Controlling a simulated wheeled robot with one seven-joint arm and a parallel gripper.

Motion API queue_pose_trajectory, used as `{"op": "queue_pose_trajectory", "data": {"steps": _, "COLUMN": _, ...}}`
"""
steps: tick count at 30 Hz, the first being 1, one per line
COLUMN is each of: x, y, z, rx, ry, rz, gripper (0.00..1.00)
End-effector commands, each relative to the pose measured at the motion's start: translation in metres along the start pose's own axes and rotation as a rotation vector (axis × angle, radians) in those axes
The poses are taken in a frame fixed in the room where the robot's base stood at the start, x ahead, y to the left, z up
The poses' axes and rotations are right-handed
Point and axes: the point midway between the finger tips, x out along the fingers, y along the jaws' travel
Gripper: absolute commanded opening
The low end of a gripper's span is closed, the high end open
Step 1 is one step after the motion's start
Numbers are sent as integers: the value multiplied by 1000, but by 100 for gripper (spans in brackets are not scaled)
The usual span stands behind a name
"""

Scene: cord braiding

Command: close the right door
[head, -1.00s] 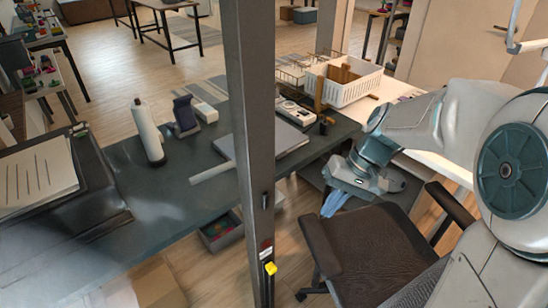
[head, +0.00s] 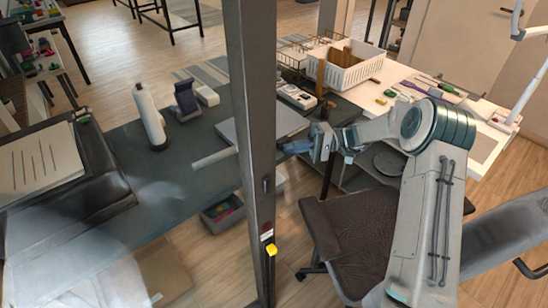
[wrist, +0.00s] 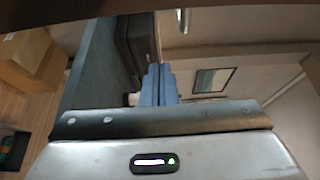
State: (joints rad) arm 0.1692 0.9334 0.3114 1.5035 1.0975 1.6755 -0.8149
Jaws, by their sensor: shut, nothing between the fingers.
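A tall grey door post (head: 252,120) stands upright across the middle of the head view. It carries a small dark handle (head: 266,185) and a yellow latch piece (head: 271,250). Hazy reflections left of it suggest glass; I cannot tell which door the post belongs to, and no separate right door shows clearly. My gripper (head: 287,147) is right of the post at mid-height, its pale blue fingers pointing left towards it. A gap to the post seems to show, but depth is unclear. In the wrist view the fingers (wrist: 158,84) are together and empty.
A dark office chair (head: 345,235) stands below my arm. Behind the post, a dark table (head: 200,165) holds a white bottle (head: 150,115) and a grey laptop-like slab (head: 280,122). A white basket (head: 350,68) stands on the pale table (head: 480,135) at right.

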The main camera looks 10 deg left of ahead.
Motion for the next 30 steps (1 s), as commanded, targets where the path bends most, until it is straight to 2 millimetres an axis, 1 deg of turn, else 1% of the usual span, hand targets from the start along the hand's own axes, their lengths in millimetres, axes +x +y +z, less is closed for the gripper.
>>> {"op": "queue_pose_trajectory", "data": {"steps": 5, "x": 24, "y": -3, "z": 0, "rx": 1, "ry": -4, "rz": -2, "gripper": 0}}
{"op": "queue_pose_trajectory", "data": {"steps": 12, "x": 76, "y": -3, "z": 1, "rx": 2, "ry": -5, "rz": 0, "gripper": 0}}
{"op": "queue_pose_trajectory", "data": {"steps": 16, "x": 102, "y": -3, "z": 1, "rx": 3, "ry": -3, "rz": 1, "gripper": 0}}
{"op": "queue_pose_trajectory", "data": {"steps": 17, "x": 95, "y": -3, "z": 7, "rx": 4, "ry": 1, "rz": 3, "gripper": 0}}
{"op": "queue_pose_trajectory", "data": {"steps": 18, "x": 93, "y": -3, "z": 13, "rx": 4, "ry": 1, "rz": 1, "gripper": 0}}
{"op": "queue_pose_trajectory", "data": {"steps": 22, "x": 88, "y": -2, "z": 28, "rx": 4, "ry": 1, "rz": 1, "gripper": 0}}
{"op": "queue_pose_trajectory", "data": {"steps": 27, "x": 85, "y": 0, "z": 37, "rx": 2, "ry": 0, "rz": 1, "gripper": 0}}
{"op": "queue_pose_trajectory", "data": {"steps": 30, "x": 84, "y": 0, "z": 38, "rx": 1, "ry": 0, "rz": 1, "gripper": 0}}
